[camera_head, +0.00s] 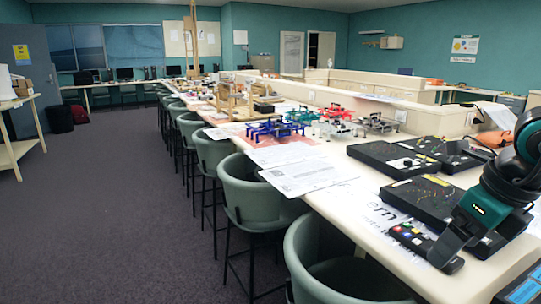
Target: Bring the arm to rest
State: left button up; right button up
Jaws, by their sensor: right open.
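My right arm (524,150) reaches in at the right edge, dark with teal parts. My right gripper (468,254) points down over the near right part of the long pale table (408,268). It is open, with nothing seen between its fingers. A small dark board with coloured buttons (411,237) lies right beside the near finger; I cannot tell whether they touch. A black flat case (428,196) lies just behind the gripper and is partly covered by it. My left gripper is not in view.
More black cases (391,158) lie farther back on the table. Blue (275,129), red and grey frame models and papers (307,174) are spread beyond. Green chairs (322,262) line the table's left side. The carpet (120,220) at left is clear.

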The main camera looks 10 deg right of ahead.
jog(key=w+a+f+m+t+y+p, duration=0.15)
jog(key=a+m+y, duration=0.25)
jog(key=a+y, duration=0.6)
jog(key=w+a+f+m+t+y, duration=0.1)
jog(key=a+m+t+y, duration=0.15)
jog(key=a+y, duration=0.75)
notch_tip(320, 180, down, 10)
jog(key=w+d+f+m+t+h+p, duration=0.1)
jog(key=w+m+t+h, duration=0.1)
jog(key=m+t+h, duration=1.35)
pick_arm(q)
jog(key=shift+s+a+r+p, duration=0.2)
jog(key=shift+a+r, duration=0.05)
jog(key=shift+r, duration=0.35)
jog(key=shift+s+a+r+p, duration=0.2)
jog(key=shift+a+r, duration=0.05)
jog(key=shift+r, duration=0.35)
pick_arm(e)
jog(key=s+f+m+g+h, duration=0.1)
jog(key=s+f+m+g, duration=0.4)
jog(key=f, duration=0.4)
jog(key=s+f+m+g+h, duration=0.2)
jog(key=s+f+m+g, duration=0.4)
jog(key=f+m, duration=0.3)
jog(key=shift+d+f+m+g, duration=0.25)
jog(key=shift+d+m+g, duration=0.05)
jog(key=shift+g, duration=0.15)
jog(key=shift+s+h, duration=0.1)
jog(key=shift+h, duration=0.15)
